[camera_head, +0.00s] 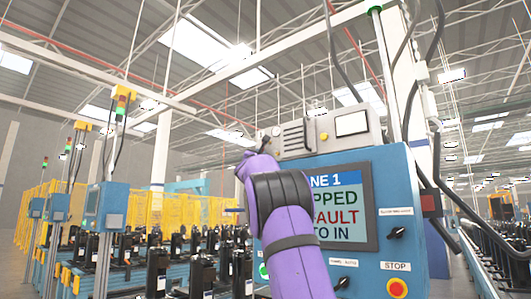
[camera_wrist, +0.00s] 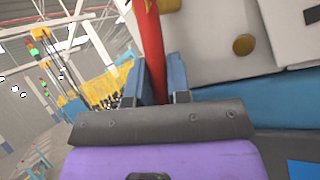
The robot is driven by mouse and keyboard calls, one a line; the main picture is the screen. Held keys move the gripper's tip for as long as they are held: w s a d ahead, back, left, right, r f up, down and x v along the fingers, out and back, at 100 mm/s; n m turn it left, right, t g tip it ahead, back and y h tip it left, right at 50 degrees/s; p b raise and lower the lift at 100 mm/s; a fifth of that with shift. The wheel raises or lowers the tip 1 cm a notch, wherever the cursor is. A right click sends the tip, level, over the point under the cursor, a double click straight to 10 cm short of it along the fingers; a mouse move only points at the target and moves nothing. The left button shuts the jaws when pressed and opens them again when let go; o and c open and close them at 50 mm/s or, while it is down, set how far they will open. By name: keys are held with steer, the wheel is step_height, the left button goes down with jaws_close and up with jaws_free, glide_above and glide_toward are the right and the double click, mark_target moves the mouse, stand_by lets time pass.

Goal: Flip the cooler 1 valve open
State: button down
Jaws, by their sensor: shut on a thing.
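A long red bar (camera_wrist: 147,28), which looks like the valve's handle, runs between the two blue fingers of my gripper (camera_wrist: 158,66) in the wrist view. The fingers are shut on it. Its lower end is hidden behind the fingers and the dark wrist bracket, and its upper end runs out of the picture. A pale grey housing (camera_wrist: 212,50) with a brass-coloured knob (camera_wrist: 243,45) is close on the right. In the head view my purple arm reaches up to the left end of the grey unit (camera_head: 290,140) on the blue cabinet. The arm hides the handle there.
The blue cabinet (camera_head: 350,155) carries a fault screen (camera_head: 345,205), a black switch (camera_head: 397,233) and a red stop button (camera_head: 397,288). Blue posts with signal lights and yellow fencing (camera_head: 190,210) stand at the left. The space above the arm looks clear.

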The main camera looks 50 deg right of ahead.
steer(key=shift+s+d+f+n+t+y, duration=0.1)
steer(key=shift+s+n+t+y, duration=0.3)
steer(key=shift+n+y, duration=0.5)
steer(key=shift+s+a+f+n+t+y, duration=0.1)
steer(key=shift+s+n+t+y, duration=0.35)
steer(key=shift+n, duration=0.85)
steer(key=shift+s+d+f+n+t+y, duration=0.1)
steer(key=shift+s+n+t+y, duration=0.25)
steer(key=shift+n+y, duration=0.6)
steer(key=shift+n, duration=0.35)
steer(key=c, duration=1.4)
jaws_free()
steer(key=v, duration=1)
steer(key=shift+s+a+f, duration=0.15)
steer(key=shift+a+f, duration=0.05)
steer(key=shift+a, duration=0.1)
